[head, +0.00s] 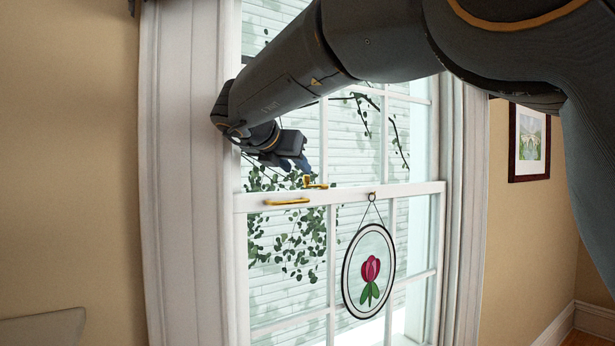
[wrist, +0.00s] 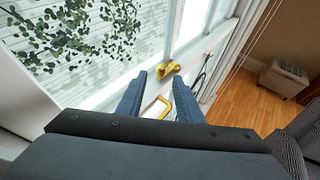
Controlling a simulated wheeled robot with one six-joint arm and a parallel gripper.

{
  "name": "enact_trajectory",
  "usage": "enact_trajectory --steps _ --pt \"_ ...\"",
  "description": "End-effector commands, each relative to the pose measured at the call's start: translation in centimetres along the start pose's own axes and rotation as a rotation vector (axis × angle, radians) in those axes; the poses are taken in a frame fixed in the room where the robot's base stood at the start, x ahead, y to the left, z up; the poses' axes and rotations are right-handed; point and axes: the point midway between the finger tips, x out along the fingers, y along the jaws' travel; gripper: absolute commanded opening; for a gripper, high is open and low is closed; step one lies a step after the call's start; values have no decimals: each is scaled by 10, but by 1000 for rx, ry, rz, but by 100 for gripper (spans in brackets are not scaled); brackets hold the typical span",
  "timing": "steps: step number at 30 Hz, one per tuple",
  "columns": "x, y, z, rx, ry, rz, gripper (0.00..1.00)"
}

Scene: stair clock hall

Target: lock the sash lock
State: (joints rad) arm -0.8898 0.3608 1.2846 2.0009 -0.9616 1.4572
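The brass sash lock (head: 312,183) sits on top of the white meeting rail (head: 415,188) of the window, near its middle. It also shows in the wrist view (wrist: 168,69), just beyond the fingertips. My gripper (head: 304,166) is above the rail, close to the lock at its upper left. In the wrist view my gripper (wrist: 160,76) has two blue fingers spread apart with nothing held between them. A brass sash lift handle (head: 287,201) is on the rail's front face, left of the lock; in the wrist view it shows between the fingers. Whether a fingertip touches the lock cannot be told.
A round tulip panel (head: 368,271) hangs by a cord from a small hook (head: 372,195) on the rail, right of the lock. Window glass lies behind. A framed picture (head: 529,143) is on the right wall. A tufted stool (wrist: 284,78) stands on the wooden floor.

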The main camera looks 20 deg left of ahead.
Motion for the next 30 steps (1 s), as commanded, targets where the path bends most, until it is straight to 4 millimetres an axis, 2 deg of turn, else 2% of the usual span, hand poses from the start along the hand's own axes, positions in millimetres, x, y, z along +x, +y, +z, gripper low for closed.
enact_trajectory --steps 6,12,23,29,30 --pt "35 -2 1 -4 0 -4 33" --pt "58 -2 2 -4 -2 -3 33" --pt "65 -2 1 -5 -2 -1 33" --pt "65 -1 1 -5 -2 -1 3" --pt "65 -1 1 -5 -2 -1 0"
